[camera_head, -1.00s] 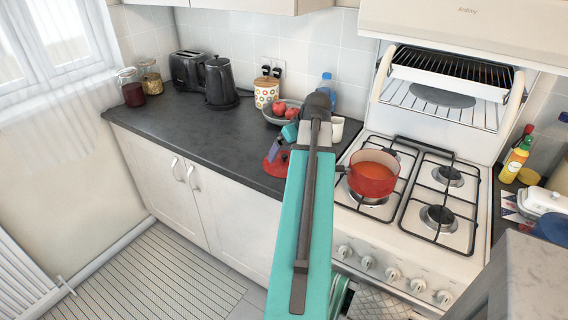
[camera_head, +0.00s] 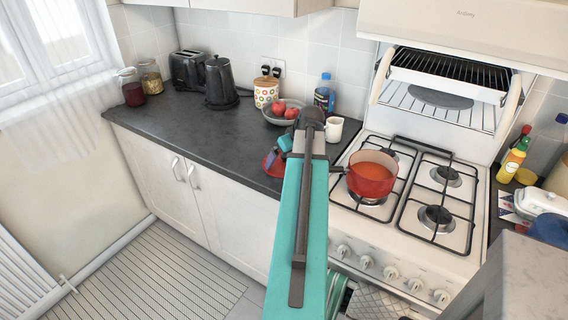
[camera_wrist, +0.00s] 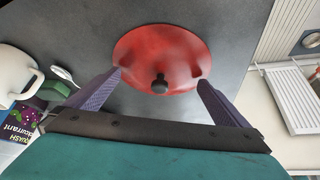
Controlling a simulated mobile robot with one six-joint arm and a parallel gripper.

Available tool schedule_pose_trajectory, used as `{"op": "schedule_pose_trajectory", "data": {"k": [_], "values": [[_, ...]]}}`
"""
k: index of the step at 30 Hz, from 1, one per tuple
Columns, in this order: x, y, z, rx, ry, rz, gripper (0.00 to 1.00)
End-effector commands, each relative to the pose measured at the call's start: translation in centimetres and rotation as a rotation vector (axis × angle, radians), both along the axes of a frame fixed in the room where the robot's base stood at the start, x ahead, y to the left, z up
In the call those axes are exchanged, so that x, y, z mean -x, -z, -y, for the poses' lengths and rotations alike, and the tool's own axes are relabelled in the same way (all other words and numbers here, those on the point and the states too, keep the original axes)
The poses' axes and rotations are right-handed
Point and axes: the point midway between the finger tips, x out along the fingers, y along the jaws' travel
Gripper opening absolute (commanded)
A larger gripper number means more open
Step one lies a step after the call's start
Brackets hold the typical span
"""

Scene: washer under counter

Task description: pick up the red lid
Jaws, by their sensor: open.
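My gripper (camera_wrist: 159,79) is open, with one purple finger on each side of the knob's position in the picture. Nothing is held between the fingers. I cannot tell whether the fingertips are level with the knob or still above it. In the head view, the lid (camera_head: 269,163) shows only in part on the counter left of the stove, with my arm and gripper covering the rest.
A red saucepan (camera_head: 373,175) stands on the stove (camera_head: 413,222) right of my arm. A white mug (camera_head: 334,130), a dark bottle (camera_head: 325,94) and a bowl of red fruit (camera_head: 279,114) stand behind the lid. The counter's left part (camera_head: 185,130) is clear.

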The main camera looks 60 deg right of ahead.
Motion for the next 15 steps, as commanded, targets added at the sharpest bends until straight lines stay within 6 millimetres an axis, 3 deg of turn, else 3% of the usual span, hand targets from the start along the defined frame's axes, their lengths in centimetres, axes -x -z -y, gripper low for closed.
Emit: {"op": "schedule_pose_trajectory", "data": {"k": [9,15], "values": [[-0.03,-0.02,-0.04,-0.001,0.000,0.000,1.00],[-0.03,0.00,-0.05,-0.001,0.000,0.000,0.68]]}}
